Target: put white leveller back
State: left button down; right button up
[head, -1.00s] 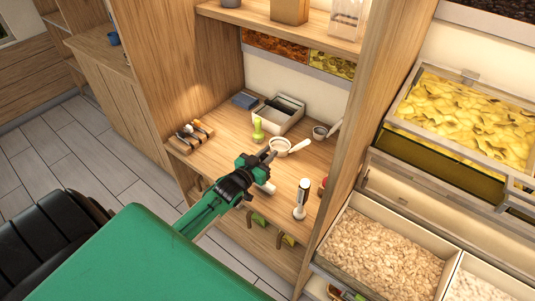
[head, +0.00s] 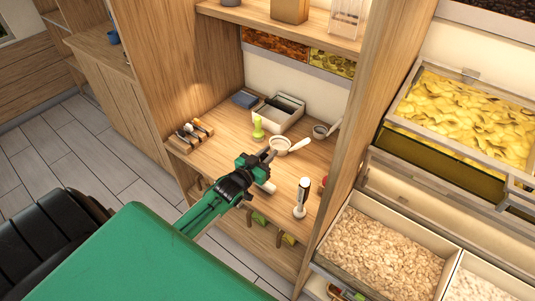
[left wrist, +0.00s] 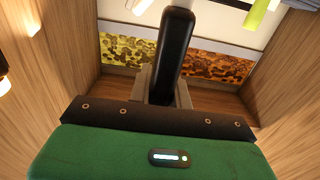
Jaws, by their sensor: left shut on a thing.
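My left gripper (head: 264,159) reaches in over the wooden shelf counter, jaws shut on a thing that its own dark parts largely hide. A small white piece (head: 266,187) shows just below and right of the gripper, and I take it for the white leveller. In the left wrist view a black bar (left wrist: 174,50) stands in the middle, with pale pieces at the top edge. The tool rack (head: 189,136), a wooden block with several small tools, lies at the left of the counter. My right gripper is not in view.
A lime green tool (head: 258,129) stands behind the gripper. A white cup with a handle (head: 281,145) is close to its tip. A white and black tool (head: 301,198) stands at right. A pale divided box (head: 278,123) is at the back. Wooden side walls (head: 345,140) bound the counter.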

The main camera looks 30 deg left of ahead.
pick_arm(q)
jog(key=shift+f, duration=0.3)
dwell(0.7)
jog(key=c, duration=1.2)
grip_release()
jog(key=shift+s+f, duration=0.15)
jog(key=shift+s, duration=0.3)
jog(key=s+a+b, duration=0.1)
jog(key=s+b, duration=0.3)
jog(key=s, duration=0.9)
